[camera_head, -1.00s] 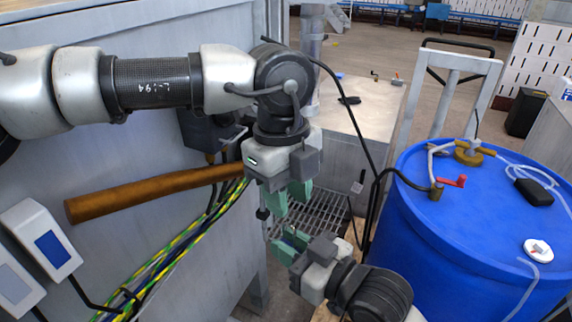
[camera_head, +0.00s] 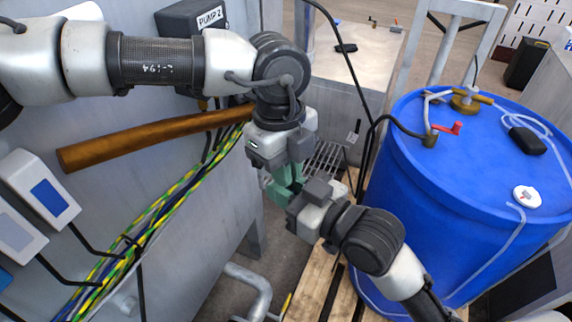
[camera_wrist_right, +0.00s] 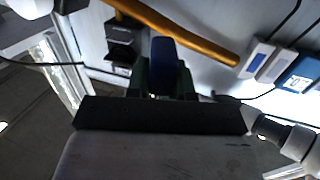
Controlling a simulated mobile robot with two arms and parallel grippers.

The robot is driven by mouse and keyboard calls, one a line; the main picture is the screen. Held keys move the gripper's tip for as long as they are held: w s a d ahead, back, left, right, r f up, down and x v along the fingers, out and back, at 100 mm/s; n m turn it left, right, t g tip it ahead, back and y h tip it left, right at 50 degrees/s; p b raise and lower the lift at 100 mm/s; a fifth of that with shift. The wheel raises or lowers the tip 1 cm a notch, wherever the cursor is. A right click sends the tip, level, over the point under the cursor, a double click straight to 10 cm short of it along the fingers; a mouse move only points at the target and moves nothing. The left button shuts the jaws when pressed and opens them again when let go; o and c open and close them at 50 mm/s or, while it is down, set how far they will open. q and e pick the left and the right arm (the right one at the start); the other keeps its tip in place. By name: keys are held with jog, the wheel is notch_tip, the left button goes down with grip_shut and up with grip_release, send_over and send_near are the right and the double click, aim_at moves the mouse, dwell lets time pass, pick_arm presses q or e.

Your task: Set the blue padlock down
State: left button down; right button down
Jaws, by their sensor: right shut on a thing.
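In the right wrist view the blue padlock (camera_wrist_right: 163,66) shows as a dark blue rounded body between the two dark fingers of my right gripper (camera_wrist_right: 163,78), which is shut on it. In the head view my right gripper (camera_head: 284,190) comes up from the lower right, its green fingertips close under my left gripper (camera_head: 293,174), which points down. The green fingers of the two overlap in the picture. I cannot tell whether they touch, nor how wide the left fingers are. The padlock cannot be made out clearly in the head view.
A blue drum (camera_head: 430,220) with a red-handled valve (camera_head: 451,129) stands at the right. A brown pipe (camera_head: 150,138) and striped cables (camera_head: 165,215) run along the grey cabinet at the left. A metal grating (camera_head: 322,165) lies behind the grippers, a wooden pallet (camera_head: 318,285) below.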

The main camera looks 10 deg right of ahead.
jog(key=c, duration=0.9)
grip_release()
